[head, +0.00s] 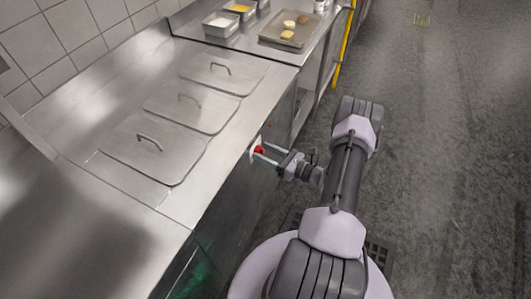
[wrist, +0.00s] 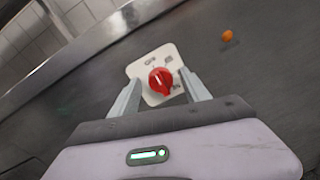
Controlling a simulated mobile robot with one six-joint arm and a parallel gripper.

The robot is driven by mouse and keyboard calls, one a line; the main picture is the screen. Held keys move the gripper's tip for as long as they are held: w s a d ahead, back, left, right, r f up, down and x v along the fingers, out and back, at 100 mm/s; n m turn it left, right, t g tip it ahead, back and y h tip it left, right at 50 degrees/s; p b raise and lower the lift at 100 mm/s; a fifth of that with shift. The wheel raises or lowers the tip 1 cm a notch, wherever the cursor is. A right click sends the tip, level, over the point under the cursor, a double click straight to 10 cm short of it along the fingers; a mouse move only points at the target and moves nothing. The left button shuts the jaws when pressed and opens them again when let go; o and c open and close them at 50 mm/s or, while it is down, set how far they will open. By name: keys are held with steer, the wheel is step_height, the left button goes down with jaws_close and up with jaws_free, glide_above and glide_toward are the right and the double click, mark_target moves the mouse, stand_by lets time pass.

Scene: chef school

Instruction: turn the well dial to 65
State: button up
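The well dial (wrist: 160,81) is a red knob on a white plate (wrist: 141,70) with small dark marks, too blurred to read as numbers. The plate is fixed to the steel front of the counter. In the head view the red dial (head: 259,150) shows on the counter front, below the lidded wells. My gripper (wrist: 160,97) is open, with one finger on each side of the dial in the wrist view and a gap between fingers and knob. In the head view my gripper (head: 266,155) reaches the panel from the right. Whether the fingertips touch the plate cannot be told.
The steel counter (head: 75,178) holds several lidded wells (head: 153,148). Farther back are a tray with food (head: 288,28) and small pans (head: 221,24). An orange round spot (wrist: 227,35) is on the panel, right of the dial. The floor (head: 450,150) to the right is clear.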

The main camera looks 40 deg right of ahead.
jaws_close()
steer(key=shift+m, duration=0.3)
steer(key=m, duration=0.4)
steer(key=m+b, duration=0.1)
steer(key=m, duration=0.3)
steer(key=shift+w+d+m+g, duration=0.1)
steer(key=shift+d+m+g, duration=0.1)
steer(key=shift+m+g, duration=0.15)
stand_by(0.3)
steer(key=shift+o, duration=0.7)
jaws_free()
